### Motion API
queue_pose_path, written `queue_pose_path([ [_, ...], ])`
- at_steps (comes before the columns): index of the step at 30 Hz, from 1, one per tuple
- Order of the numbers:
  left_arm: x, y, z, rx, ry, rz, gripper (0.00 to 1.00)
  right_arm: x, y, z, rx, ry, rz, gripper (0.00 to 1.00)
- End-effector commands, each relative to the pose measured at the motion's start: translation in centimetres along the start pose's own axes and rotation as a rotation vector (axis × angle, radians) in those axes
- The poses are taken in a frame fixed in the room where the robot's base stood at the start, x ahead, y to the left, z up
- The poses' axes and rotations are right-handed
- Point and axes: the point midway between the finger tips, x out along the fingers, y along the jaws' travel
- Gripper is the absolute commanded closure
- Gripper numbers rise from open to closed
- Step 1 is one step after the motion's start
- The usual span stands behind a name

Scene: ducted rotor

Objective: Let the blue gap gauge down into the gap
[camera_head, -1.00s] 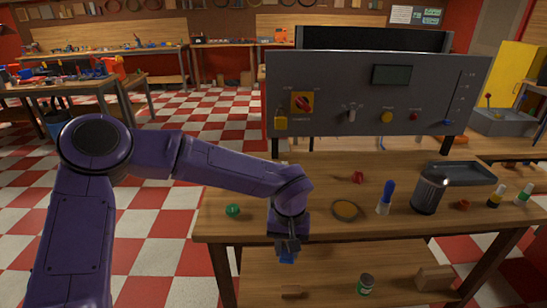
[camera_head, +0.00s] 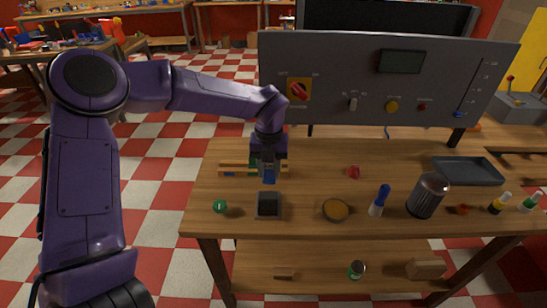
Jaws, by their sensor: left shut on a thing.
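My left gripper (camera_head: 268,170) points down over the left part of the table and is shut on the blue gap gauge (camera_head: 269,179), which shows as a small blue piece below the fingers. Behind the gripper lies a low wooden piece with slots or strips (camera_head: 233,169), its middle hidden by my gripper. The gap itself is not clearly visible, and I cannot tell whether the gauge touches anything. A dark grey square block (camera_head: 268,206) stands just in front of the gauge. My right gripper is not in view.
On the wooden table (camera_head: 320,170) are a green ball (camera_head: 220,206), a round amber dish (camera_head: 335,210), a blue-topped bottle (camera_head: 379,201), a dark canister (camera_head: 428,196), a red piece (camera_head: 354,172) and a grey tray (camera_head: 467,171). A grey control panel (camera_head: 385,80) stands behind.

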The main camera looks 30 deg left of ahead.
Motion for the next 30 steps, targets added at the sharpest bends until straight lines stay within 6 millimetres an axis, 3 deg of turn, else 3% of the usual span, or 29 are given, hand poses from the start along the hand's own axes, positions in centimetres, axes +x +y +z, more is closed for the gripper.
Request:
queue_pose_path([
  [13,0.0,0.6,0.1,-0.05,0.001,-0.005,0.97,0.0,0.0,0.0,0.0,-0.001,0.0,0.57],
  [30,5.8,0.3,0.1,-0.045,0.002,-0.004,0.97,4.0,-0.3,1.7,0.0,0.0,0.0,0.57],
])
